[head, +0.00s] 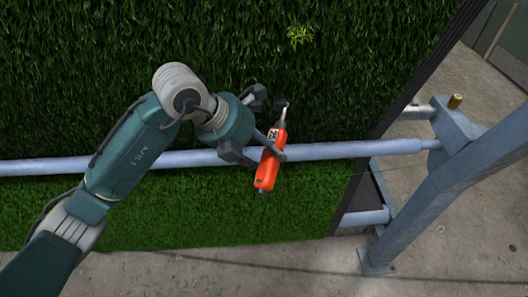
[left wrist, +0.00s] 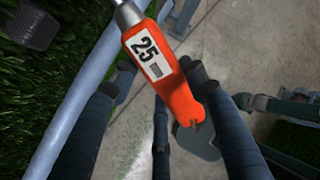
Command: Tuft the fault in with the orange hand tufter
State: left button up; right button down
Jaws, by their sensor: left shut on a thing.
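The orange hand tufter (head: 267,171) is in my left gripper (head: 268,137), in front of the turf and the blue-grey bar. Its orange body points down and slightly left, and its metal end points up. In the left wrist view the tufter (left wrist: 179,94) shows a white label reading 25, between the dark fingers of my left gripper (left wrist: 155,82). The gripper is shut on it. A light yellow-green tuft patch (head: 299,36), which looks like the fault, stands out on the dark turf, above and right of the tufter and apart from it. My right gripper is not in view.
The turf (head: 100,70) hangs as a steep sheet with a dark right edge. A blue-grey bar (head: 350,149) crosses in front of it, joined to a steel frame (head: 440,185) at the right. Concrete floor (head: 480,240) lies clear below and right.

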pick_arm(q)
jog(key=a+b, duration=0.2)
jog(key=a, duration=0.7)
jog(key=shift+a, duration=0.35)
dwell(1.2)
jog(key=shift+b, duration=0.3)
jog(key=s+f+b, duration=0.2)
jog(key=s, duration=0.5)
jog(key=shift+s+b, duration=0.35)
jog(key=shift+d+f, duration=0.1)
jog(key=shift+f, duration=0.05)
